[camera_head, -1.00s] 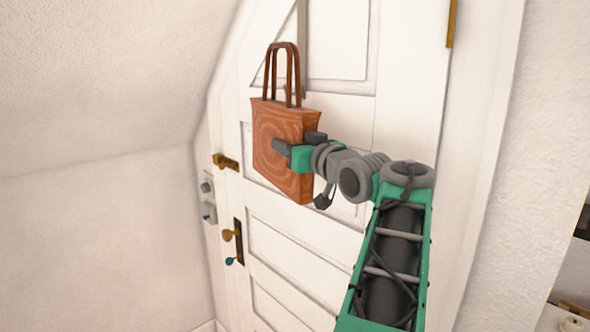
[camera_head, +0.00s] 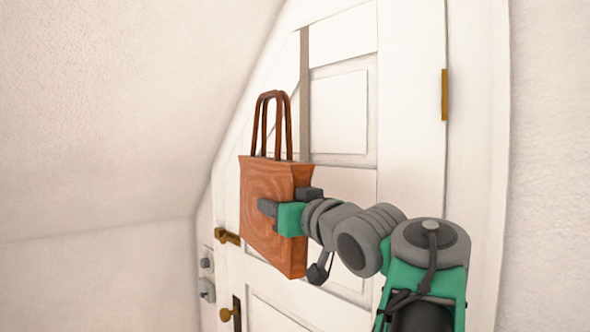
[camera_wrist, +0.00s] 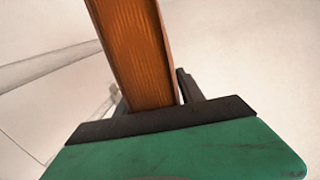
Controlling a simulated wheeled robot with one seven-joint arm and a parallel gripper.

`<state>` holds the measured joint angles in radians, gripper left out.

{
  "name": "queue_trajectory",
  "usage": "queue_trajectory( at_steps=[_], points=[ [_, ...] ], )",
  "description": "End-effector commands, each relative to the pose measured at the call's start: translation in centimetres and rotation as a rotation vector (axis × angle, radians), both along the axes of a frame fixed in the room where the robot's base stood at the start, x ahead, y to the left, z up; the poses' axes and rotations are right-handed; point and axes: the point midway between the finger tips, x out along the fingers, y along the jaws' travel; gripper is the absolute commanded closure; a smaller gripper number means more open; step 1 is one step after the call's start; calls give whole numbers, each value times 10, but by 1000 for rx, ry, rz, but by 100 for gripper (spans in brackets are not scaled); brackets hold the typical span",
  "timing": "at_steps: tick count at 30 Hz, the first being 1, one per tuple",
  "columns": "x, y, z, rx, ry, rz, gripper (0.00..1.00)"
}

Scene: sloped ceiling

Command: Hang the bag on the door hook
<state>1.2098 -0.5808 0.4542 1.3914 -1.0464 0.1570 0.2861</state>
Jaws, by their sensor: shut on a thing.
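The brown wood-patterned bag (camera_head: 272,200) is upright in the head view, with two loop handles (camera_head: 277,125) standing up from its top. My gripper (camera_head: 290,203) is shut on the bag's side edge, one finger on each face. The wrist view shows the bag's narrow side (camera_wrist: 138,50) between the fingers. The white panelled door (camera_head: 410,110) is behind the bag. A grey vertical strip (camera_head: 305,85) runs down the door from near its top, just right of the handles. Its lower end, where a hook might be, is hidden behind the bag.
A brass latch (camera_head: 227,237) and a brass knob (camera_head: 226,314) are on the door's left side. A brass hinge (camera_head: 445,95) is at its right. The sloped ceiling (camera_head: 130,90) comes down close on the left of the bag.

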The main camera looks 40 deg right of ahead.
Motion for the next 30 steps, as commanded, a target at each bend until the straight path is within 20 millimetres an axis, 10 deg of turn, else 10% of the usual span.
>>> queue_trajectory(
  at_steps=[7,19,30],
  points=[
    [7,0,-17,25,-3,17,100],
    [63,-34,-119,85,1,124,100],
    [75,-24,-112,129,8,201,100]
  ],
)
